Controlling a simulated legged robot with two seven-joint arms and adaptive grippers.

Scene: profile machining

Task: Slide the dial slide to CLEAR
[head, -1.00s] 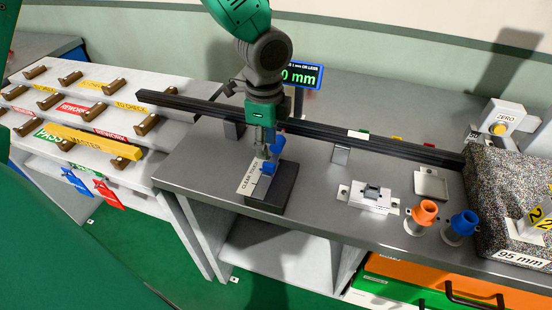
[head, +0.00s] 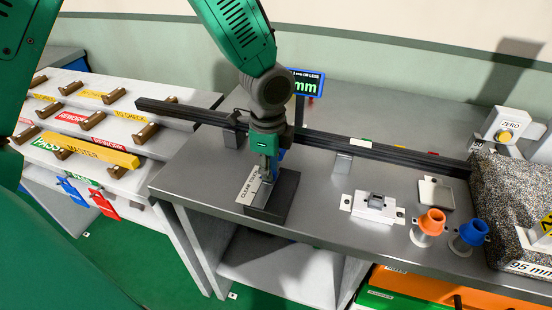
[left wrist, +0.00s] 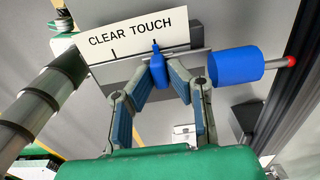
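The dial slide is a blue knob (left wrist: 158,72) in front of a white label (left wrist: 138,30) reading CLEAR on the left and TOUCH on the right. Its thin pointer stands at the mark under TOUCH. My left gripper (left wrist: 159,68) has a fingertip against each side of the knob, with no clear gap showing. In the head view my left gripper (head: 267,172) points down at the dark block (head: 282,198) that carries the label, and it largely hides the knob. My right gripper is not in view.
A blue cylinder with a red tip (left wrist: 236,65) lies right of the knob. A long dark profile (head: 380,149) runs behind the block. A metal fixture (head: 372,207), an orange-topped cup (head: 431,222) and a blue-topped cup (head: 470,236) stand right. Bare grey bench lies between.

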